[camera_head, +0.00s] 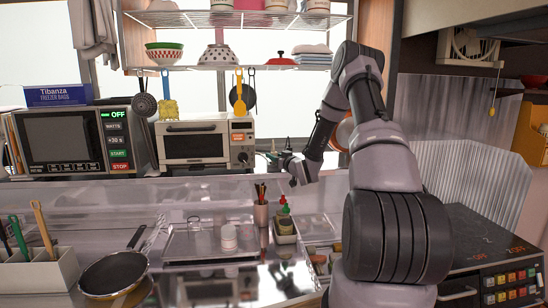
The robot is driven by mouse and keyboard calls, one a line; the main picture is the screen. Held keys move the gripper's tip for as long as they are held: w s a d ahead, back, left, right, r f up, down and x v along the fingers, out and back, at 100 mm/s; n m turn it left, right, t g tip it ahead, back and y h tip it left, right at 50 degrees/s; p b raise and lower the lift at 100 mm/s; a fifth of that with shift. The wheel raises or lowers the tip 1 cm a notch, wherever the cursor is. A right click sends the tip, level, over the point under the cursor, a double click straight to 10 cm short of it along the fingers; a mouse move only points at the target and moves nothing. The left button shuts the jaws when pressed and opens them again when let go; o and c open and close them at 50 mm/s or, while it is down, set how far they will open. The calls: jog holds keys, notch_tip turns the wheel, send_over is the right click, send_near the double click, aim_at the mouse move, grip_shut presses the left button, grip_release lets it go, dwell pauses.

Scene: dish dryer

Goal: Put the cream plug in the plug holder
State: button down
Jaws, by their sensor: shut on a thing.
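My gripper (284,161) is at the end of my arm in the camera_head view, at the back of the counter just right of the white toaster oven. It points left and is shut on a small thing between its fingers. That thing is too small and too hidden by the fingers to make out its shape or colour. I cannot pick out the cream plug for certain. I cannot tell the plug holder apart either; the small details by the wall around my gripper are unclear.
The toaster oven (193,146) stands close left of my gripper, with a microwave (68,139) farther left. Below are a pen cup (261,213), a green-topped bottle (284,206) and a white jar (229,238). A frying pan (113,272) lies front left. A wire shelf (230,67) hangs above.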

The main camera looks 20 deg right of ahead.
jog(key=shift+f, duration=0.15)
jog(key=c, duration=0.6)
grip_release()
jog(key=shift+s, duration=0.15)
jog(key=s+d, duration=0.2)
jog(key=s, duration=0.9)
jog(key=s+a+r+m+g+h, duration=0.25)
jog(key=s+r, duration=0.25)
jog(key=r, duration=0.3)
jog(key=s+a+r+m+g+h, duration=0.1)
jog(key=s+r+g+h, duration=0.1)
jog(key=s+r+g, duration=0.5)
jog(key=s+a+r+m+y, duration=0.1)
jog(key=s+a+r, duration=0.1)
jog(key=s, duration=0.6)
jog(key=s+a+r+m+y, duration=0.1)
jog(key=s+a+r, duration=0.2)
jog(key=s, duration=0.5)
jog(key=s+a+r+m+g+y, duration=0.1)
jog(key=s+a+r, duration=0.2)
jog(key=s, duration=0.5)
jog(key=shift+s+a, duration=0.25)
jog(key=shift+a, duration=0.55)
